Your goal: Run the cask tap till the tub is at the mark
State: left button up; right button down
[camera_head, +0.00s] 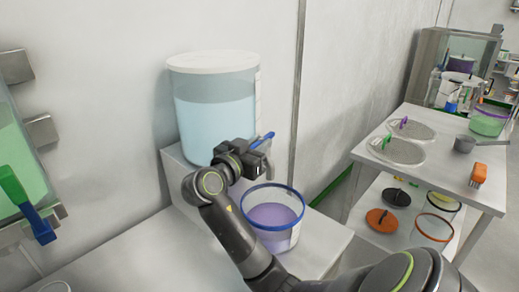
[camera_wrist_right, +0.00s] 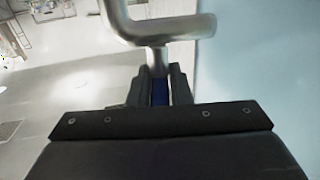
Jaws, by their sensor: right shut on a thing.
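The cask (camera_head: 214,115) is a clear cylinder of pale blue liquid with a white lid, on a raised ledge against the wall. My right gripper (camera_head: 262,157) is at its lower front, shut on the blue tap handle (camera_head: 263,140). In the right wrist view the fingers close on the blue tap handle (camera_wrist_right: 159,92), below a bent metal pipe (camera_wrist_right: 160,28). The tub (camera_head: 273,218), clear with a blue rim, stands below and holds purple liquid to partway up. A pale strip shows on its right side; no mark can be read. No stream is visible. My left gripper is out of view.
A tank of green liquid (camera_head: 20,160) with a green and blue handle (camera_head: 28,205) is at the left. A white table (camera_head: 440,195) at the right carries round lids, an orange-handled tool (camera_head: 478,174) and a green-filled tub (camera_head: 488,121). The bench front is clear.

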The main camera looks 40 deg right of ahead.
jog(key=shift+w+m+g+h+b, duration=0.15)
jog(key=shift+m+g+h+b, duration=0.3)
jog(key=shift+m+g, duration=0.85)
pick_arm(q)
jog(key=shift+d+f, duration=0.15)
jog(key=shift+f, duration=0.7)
pick_arm(e)
jog(key=shift+n+g, duration=0.3)
jog(key=c, duration=1.4)
grip_release()
jog(key=shift+a, duration=0.1)
pick_arm(q)
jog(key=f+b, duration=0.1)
jog(key=b, duration=0.1)
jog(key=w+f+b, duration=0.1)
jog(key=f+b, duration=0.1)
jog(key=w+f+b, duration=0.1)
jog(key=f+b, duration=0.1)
jog(key=b, duration=0.1)
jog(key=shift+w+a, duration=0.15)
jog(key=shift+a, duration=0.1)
pick_arm(e)
jog(key=a, duration=0.5)
jog(key=s+a, duration=0.1)
jog(key=a, duration=1.1)
jog(key=shift+s+a, duration=0.1)
jog(key=shift+s, duration=0.05)
